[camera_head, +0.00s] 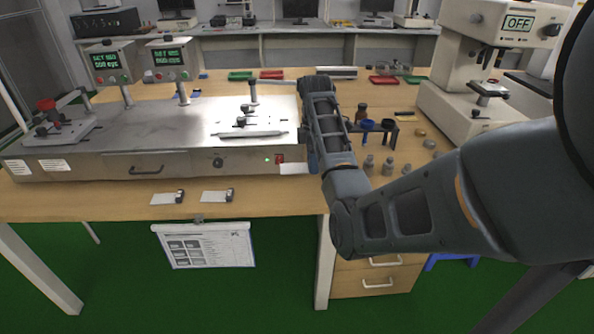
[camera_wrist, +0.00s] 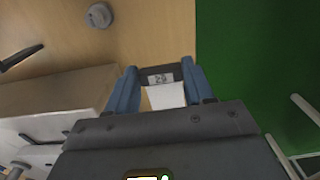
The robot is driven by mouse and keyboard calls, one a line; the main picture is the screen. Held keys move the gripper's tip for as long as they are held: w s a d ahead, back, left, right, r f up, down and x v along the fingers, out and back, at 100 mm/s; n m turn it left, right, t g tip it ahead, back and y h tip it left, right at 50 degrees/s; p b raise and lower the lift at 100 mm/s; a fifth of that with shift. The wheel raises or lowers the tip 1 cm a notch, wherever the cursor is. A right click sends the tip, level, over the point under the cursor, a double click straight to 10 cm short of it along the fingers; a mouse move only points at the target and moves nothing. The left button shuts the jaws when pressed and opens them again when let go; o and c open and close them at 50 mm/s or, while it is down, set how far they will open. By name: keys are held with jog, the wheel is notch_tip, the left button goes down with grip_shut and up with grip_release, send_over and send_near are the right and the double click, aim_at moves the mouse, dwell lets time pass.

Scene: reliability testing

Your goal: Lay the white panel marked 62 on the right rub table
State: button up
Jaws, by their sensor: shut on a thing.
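My gripper (camera_wrist: 160,82) is shut on the white panel (camera_wrist: 167,97), which lies between its two blue fingers in the wrist view. The panel's dark end carries a small label whose digits appear upside down and are hard to read. In the head view the panel's white sheet (camera_head: 294,169) shows just off the machine's front right corner, above the wooden bench. My arm hides most of the gripper there. The right rub table (camera_head: 272,114) is the pale right part of the machine's top, behind and left of the panel, with a metal bar and small fittings on it.
Right of my arm are a small rack (camera_head: 372,128) and several weights. A large instrument (camera_head: 470,60) stands at the right.

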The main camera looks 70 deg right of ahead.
jog(key=shift+s+d+r, duration=0.35)
jog(key=shift+s+r, duration=0.05)
jog(key=shift+s, duration=0.2)
jog(key=shift+f+b, duration=1.3)
jog(key=shift+f, duration=2.75)
